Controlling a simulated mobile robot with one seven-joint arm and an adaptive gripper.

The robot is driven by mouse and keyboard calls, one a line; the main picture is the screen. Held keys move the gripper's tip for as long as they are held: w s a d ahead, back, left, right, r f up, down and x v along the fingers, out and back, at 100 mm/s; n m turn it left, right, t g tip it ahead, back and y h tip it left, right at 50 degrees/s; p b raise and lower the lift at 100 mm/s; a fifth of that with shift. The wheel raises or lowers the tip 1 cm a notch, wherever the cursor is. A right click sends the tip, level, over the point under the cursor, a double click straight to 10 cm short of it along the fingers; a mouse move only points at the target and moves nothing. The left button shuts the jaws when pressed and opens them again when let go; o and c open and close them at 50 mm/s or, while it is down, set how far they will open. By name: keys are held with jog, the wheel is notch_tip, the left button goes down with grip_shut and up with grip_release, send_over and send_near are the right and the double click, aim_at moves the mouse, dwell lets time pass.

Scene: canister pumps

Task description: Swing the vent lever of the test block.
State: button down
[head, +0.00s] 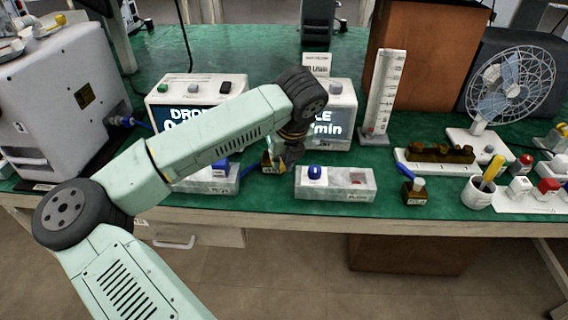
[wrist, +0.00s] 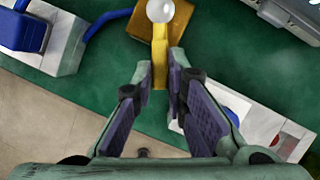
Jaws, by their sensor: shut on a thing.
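The test block appears as a small brass-coloured block (wrist: 190,22) at the top of the wrist view, with a pale round knob (wrist: 160,10) on it. In the head view the block (head: 268,167) is partly hidden by my gripper (head: 291,153). A yellow vent lever (wrist: 160,48) sticks out from the block toward me. In the wrist view my gripper (wrist: 161,72) has its two fingertips on either side of the lever, shut on it. The lever's outer end shows between the fingers.
A blue hose (wrist: 108,22) runs to the block from the left. White units stand close on both sides, the left one (head: 207,180) and the right one (head: 335,184) with a blue knob. Display boxes stand behind. The bench's front edge is close.

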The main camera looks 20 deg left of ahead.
jog(key=m+b, duration=0.1)
jog(key=b, duration=0.1)
jog(key=a+m+b, duration=0.1)
jog(key=b, duration=0.1)
jog(key=shift+s+a+f+t+h, duration=0.15)
jog(key=shift+s+f+t+h, duration=0.15)
jog(key=shift+s+f, duration=0.1)
jog(key=m+b, duration=0.1)
jog(key=a+m+h+b, duration=0.1)
jog(key=m+b, duration=0.2)
jog(key=shift+s+a+r+t, duration=0.25)
jog(key=shift+s+a+t, duration=0.05)
jog(key=shift+s+a, duration=0.1)
jog(key=shift+a+r+m+h+b, duration=0.15)
jog(key=shift+a+m+h+b, duration=0.4)
jog(key=shift+m, duration=0.65)
jog(key=shift+w+a+r+m+h, duration=0.1)
jog(key=shift+a+m+h, duration=0.65)
jog(key=shift+m, duration=0.65)
jog(key=shift+a, duration=0.1)
jog(key=c, duration=1.9)
grip_release()
jog(key=v, duration=1.2)
jog(key=shift+w, duration=0.15)
